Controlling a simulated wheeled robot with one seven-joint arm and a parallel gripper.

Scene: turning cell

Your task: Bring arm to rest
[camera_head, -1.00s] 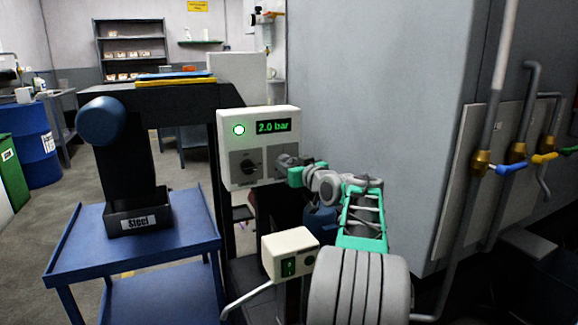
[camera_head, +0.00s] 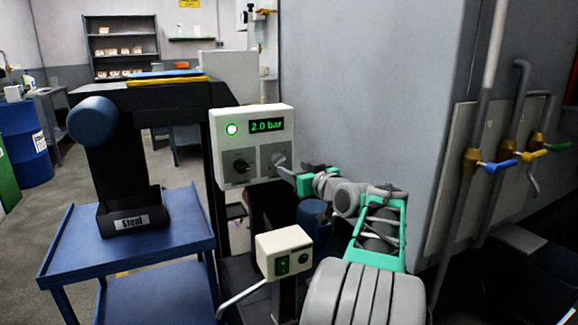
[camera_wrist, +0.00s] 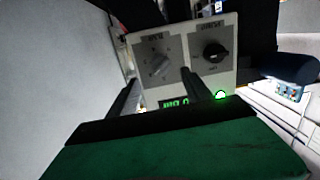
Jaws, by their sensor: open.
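My arm (camera_head: 378,225) reaches from the lower right toward a white control box. My gripper (camera_head: 282,164) is in front of the right-hand knob plate of the control box (camera_head: 217,150). In the wrist view my gripper (camera_wrist: 160,92) has its two dark fingers apart with nothing held between them. Beyond the fingers, the grey knob (camera_wrist: 158,66) and the black knob (camera_wrist: 214,52) show on the box. I cannot tell whether a finger touches the box. The box has a lit green lamp (camera_head: 232,129) and a display (camera_head: 266,126) reading 2.0 bar.
A blue cart (camera_head: 180,240) with a Steel bin (camera_head: 132,222) stands left. A small white switch box (camera_head: 284,252) is below my arm. A large grey cabinet (camera_head: 375,90) and pipes with coloured valve handles (camera_head: 500,166) are to the right. Floor shows at far left.

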